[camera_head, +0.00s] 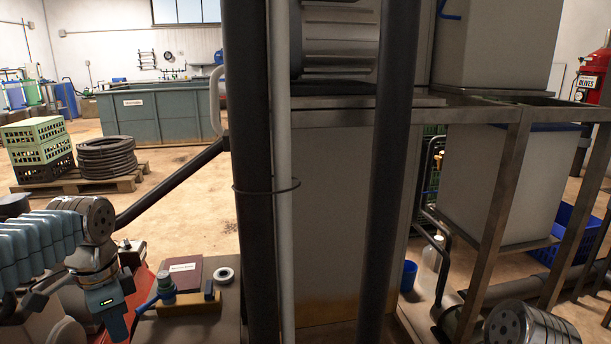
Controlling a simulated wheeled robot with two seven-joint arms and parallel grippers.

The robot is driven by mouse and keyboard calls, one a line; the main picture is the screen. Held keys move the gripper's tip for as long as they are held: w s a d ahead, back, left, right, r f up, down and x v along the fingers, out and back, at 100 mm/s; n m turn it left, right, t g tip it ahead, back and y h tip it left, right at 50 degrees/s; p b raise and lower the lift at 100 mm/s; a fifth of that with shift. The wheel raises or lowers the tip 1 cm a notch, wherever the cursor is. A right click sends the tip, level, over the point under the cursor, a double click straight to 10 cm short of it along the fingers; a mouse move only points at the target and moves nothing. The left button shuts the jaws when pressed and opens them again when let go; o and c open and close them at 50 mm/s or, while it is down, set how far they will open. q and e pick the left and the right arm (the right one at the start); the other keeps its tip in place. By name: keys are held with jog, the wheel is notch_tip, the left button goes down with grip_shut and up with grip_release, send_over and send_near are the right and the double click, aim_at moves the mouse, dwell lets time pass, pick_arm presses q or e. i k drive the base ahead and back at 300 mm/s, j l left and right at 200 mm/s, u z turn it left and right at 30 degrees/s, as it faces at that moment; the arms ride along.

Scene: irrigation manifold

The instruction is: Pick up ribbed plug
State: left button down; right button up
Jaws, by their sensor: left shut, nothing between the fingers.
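I cannot make out a ribbed plug for certain. A small teal-green capped piece (166,283) stands on the small bench (215,327) at lower left, with a curved blue piece beside it. It is too small to tell whether it is ribbed. My left gripper (117,326) points down at the left side of this bench, to the left of the capped piece and apart from it. It is shut and empty. My right gripper is not in view.
A maroon book (183,272), a white ring (224,275) and a yellow-and-dark block (190,304) lie on the bench. Dark upright posts (252,170) and a pale pipe (281,170) stand just right of it. Metal framing (498,200) fills the right side.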

aim_at(163, 277)
jog(key=k, duration=1.15)
